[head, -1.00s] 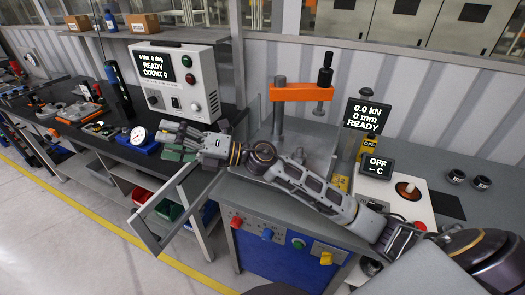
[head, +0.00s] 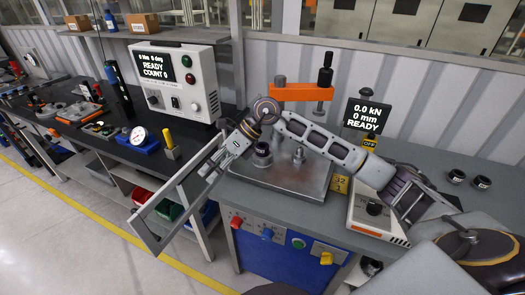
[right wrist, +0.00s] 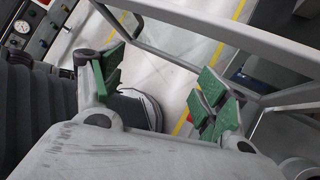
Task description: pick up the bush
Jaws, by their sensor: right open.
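A dark ring-shaped part (head: 262,153), perhaps the bush, stands on the press plate (head: 300,182). Two similar dark rings, a left one (head: 455,176) and a right one (head: 482,183), stand on the bench at the right. I cannot tell which is the bush. My right gripper (head: 208,172) points downward at the left of the press, by the grey metal frame, apart from all the rings. In the right wrist view its green-padded fingers (right wrist: 160,88) are spread and empty, with floor behind them. My left gripper does not show.
The grey metal frame (head: 148,236) juts out beside the right gripper. The orange press arm (head: 300,92) stands over the plate. A control box (head: 178,82), a dial gauge (head: 138,135) and a yellow-handled part (head: 168,140) stand on the left bench.

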